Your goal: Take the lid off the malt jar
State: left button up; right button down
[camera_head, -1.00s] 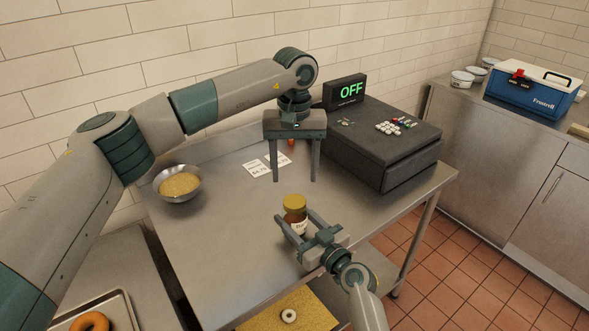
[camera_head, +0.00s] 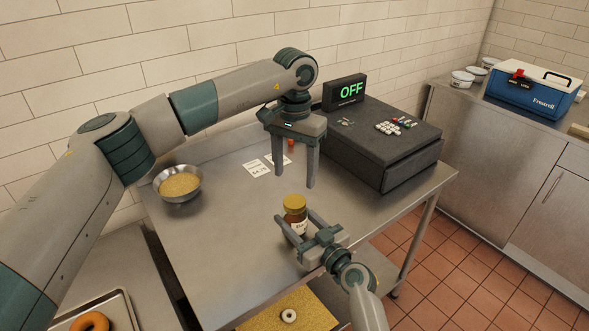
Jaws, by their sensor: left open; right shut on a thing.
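The malt jar (camera_head: 294,224) stands on the steel table, dark brown with a pale label. Its gold lid (camera_head: 294,203) is on top. My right gripper (camera_head: 296,230) comes in from the lower right and is shut on the jar's body, one finger on each side. My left gripper (camera_head: 296,180) is above and behind the jar, fingers pointing down, open and empty. Its fingertips are apart from the lid.
A metal bowl of grain (camera_head: 179,184) is at the left. Small paper cards (camera_head: 257,168) lie at the back. The table's left middle is clear.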

aim_at(295, 201)
pick_arm(q)
jog(key=shift+f, duration=3.95)
jog(key=shift+c, duration=0.3)
jog(key=c, duration=1.1)
jog(key=shift+o, duration=0.2)
